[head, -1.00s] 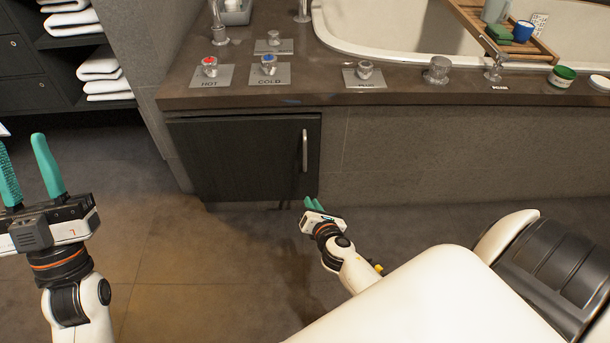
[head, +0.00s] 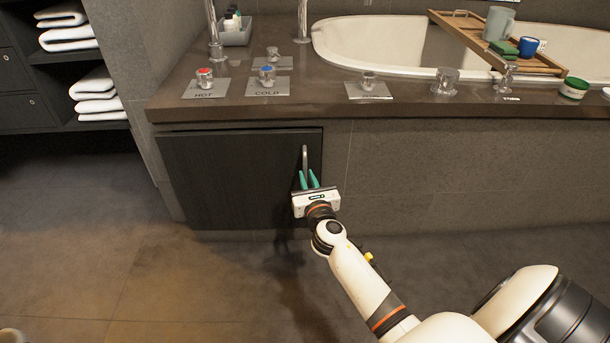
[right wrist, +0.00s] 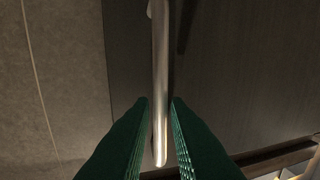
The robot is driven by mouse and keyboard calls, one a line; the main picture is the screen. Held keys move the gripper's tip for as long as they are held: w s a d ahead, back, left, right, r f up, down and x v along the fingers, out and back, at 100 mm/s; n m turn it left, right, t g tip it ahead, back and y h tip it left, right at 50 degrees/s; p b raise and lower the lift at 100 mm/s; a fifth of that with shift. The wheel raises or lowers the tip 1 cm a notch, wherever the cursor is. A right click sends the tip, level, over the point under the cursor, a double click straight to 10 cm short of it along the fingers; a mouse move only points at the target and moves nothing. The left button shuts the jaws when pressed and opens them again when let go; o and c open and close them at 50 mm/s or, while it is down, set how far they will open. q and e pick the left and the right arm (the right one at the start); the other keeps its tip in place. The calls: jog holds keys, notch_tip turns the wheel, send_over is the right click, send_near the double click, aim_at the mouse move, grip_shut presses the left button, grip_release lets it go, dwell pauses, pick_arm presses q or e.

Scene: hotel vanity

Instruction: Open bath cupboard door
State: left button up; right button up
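The dark bath cupboard door (head: 225,180) is set below the brown bath counter and looks shut. Its upright metal handle (head: 304,158) is near the door's right edge. My right gripper (head: 308,180) is at the handle's lower part with its green fingers apart. In the right wrist view the handle (right wrist: 160,75) runs down between the two fingertips, with narrow gaps at its sides; I see no clear grip on it. My left gripper is out of view.
The counter (head: 320,108) overhangs the door and carries taps and knobs. The bathtub (head: 375,35) and a wooden tray (head: 467,35) are behind. A shelf with white towels (head: 95,85) stands at left. The floor (head: 150,280) before the door is clear.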

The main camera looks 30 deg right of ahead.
jog(key=shift+x, duration=1.5)
jog(key=shift+c, duration=0.3)
grip_shut()
